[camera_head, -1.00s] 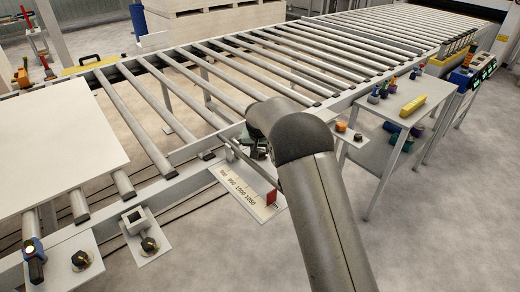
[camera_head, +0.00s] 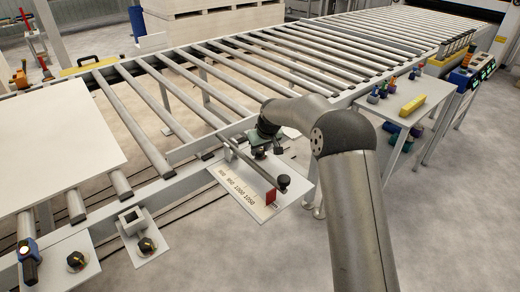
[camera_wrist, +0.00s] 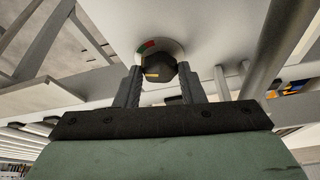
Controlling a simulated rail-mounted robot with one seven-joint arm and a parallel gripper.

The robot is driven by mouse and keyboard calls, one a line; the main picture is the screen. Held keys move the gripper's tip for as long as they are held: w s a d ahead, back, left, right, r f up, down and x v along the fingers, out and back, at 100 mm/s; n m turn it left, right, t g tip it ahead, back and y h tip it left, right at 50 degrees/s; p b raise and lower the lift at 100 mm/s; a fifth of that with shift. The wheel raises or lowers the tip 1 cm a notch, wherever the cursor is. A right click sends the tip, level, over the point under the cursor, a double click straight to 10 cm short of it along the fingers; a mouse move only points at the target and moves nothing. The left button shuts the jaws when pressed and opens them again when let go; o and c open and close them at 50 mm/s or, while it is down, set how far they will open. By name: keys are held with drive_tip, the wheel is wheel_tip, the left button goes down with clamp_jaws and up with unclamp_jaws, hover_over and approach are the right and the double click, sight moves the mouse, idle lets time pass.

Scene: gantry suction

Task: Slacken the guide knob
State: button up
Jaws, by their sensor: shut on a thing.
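The guide knob (camera_wrist: 158,68) is black and faceted, with a yellow mark. It sits in front of a round pale disc (camera_wrist: 149,47) with a red and a green patch. My gripper (camera_wrist: 160,76) has one finger on each side of the knob and is shut on it. In the head view my gripper (camera_head: 259,151) is over the far part of the guide's plate (camera_head: 295,203), and the knob is mostly hidden under it. The scale (camera_head: 237,190) on that plate carries numbers up to 1050, and a red pointer (camera_head: 271,196) stands at its right end.
Another black knob (camera_head: 283,182) stands near the red pointer. Rollers (camera_head: 150,137) run behind the plate. A white board (camera_head: 55,140) lies on them at left. Two dark knobs (camera_head: 76,260) (camera_head: 147,244) sit at front left. A side table (camera_head: 395,108) with bottles is at right.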

drive_tip(key=shift+n, duration=0.5)
drive_tip(key=o, duration=1)
drive_tip(key=v, duration=1.7)
drive_tip(key=shift+w+d+r+b, duration=0.1)
drive_tip(key=shift+d+r+b, duration=0.15)
drive_tip(key=shift+d+b, duration=0.05)
